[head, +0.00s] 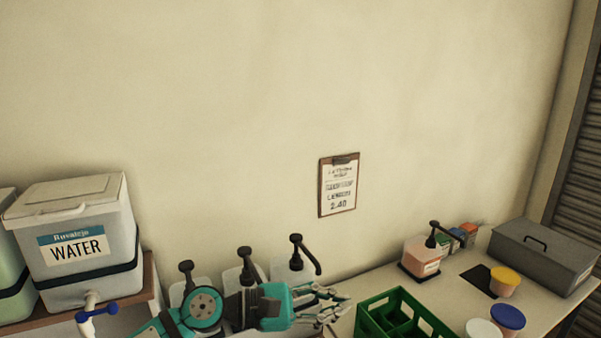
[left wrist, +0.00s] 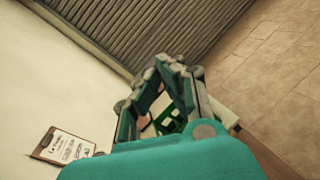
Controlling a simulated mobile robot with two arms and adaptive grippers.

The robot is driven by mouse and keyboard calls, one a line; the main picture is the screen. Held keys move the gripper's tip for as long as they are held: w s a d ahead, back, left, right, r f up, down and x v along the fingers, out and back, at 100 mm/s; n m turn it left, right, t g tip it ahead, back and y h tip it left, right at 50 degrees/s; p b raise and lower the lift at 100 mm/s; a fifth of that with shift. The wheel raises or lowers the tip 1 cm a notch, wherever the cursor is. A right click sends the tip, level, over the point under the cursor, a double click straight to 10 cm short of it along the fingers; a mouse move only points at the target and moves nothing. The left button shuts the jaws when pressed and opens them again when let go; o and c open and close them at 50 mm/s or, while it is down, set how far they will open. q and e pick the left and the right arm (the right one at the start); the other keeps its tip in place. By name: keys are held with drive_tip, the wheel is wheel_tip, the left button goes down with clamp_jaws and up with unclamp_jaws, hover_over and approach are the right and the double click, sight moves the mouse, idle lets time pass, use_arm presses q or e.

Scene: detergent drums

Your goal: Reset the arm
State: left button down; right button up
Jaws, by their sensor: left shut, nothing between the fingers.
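My left gripper (head: 338,302) reaches in from the bottom of the head view, its teal arm stretched to the right in front of several pump bottles. Its fingers are shut and empty, and it is held in the air to the left of the green crate (head: 421,317). In the left wrist view the gripper (left wrist: 166,62) points towards the shutter, with part of the green crate (left wrist: 172,126) showing between its finger links. My right gripper shows in neither view.
A white WATER container (head: 82,250) with a blue tap stands on a shelf at left. The table at right bears a pink pump bottle (head: 422,258), a grey toolbox (head: 543,255), a yellow-lidded tub (head: 505,281) and a blue-lidded tub (head: 507,318). A clipboard (head: 338,186) hangs on the wall.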

use_arm(q)
drive_tip(key=w+a+r+n+t+y, duration=0.15)
drive_tip(key=a+n+t, duration=0.25)
drive_tip(key=n+t, duration=0.6)
drive_tip(key=a+r+n+t+y, duration=0.25)
drive_tip(key=n+t, duration=0.25)
drive_tip(key=n, duration=1)
drive_tip(key=s+a+f+n+g+y, duration=0.25)
drive_tip(key=a+f+n+y, duration=0.35)
drive_tip(key=a+f+n, duration=0.4)
drive_tip(key=s+a+f+n+g+y, duration=0.1)
drive_tip(key=s+a+f+n+y, duration=0.2)
drive_tip(key=a+f+n+y, duration=0.55)
drive_tip(key=s+a+f+n+g+h, duration=0.1)
drive_tip(key=s+f+n+g, duration=0.5)
drive_tip(key=s, duration=0.5)
drive_tip(key=s+a+f+n+g+h, duration=0.1)
drive_tip(key=s+f+n+g, duration=0.6)
drive_tip(key=s, duration=0.5)
wheel_tip(320, 180, down, 29)
drive_tip(key=m+t+b, duration=0.1)
drive_tip(key=b, duration=0.3)
drive_tip(key=s+a+f+g+b, duration=0.1)
drive_tip(key=s+a+f+b, duration=0.1)
drive_tip(key=s+f, duration=1.5)
wheel_tip(320, 180, down, 4)
drive_tip(key=shift+a+f+b, duration=0.1)
drive_tip(key=shift+a+b, duration=0.1)
drive_tip(key=shift+b, duration=0.55)
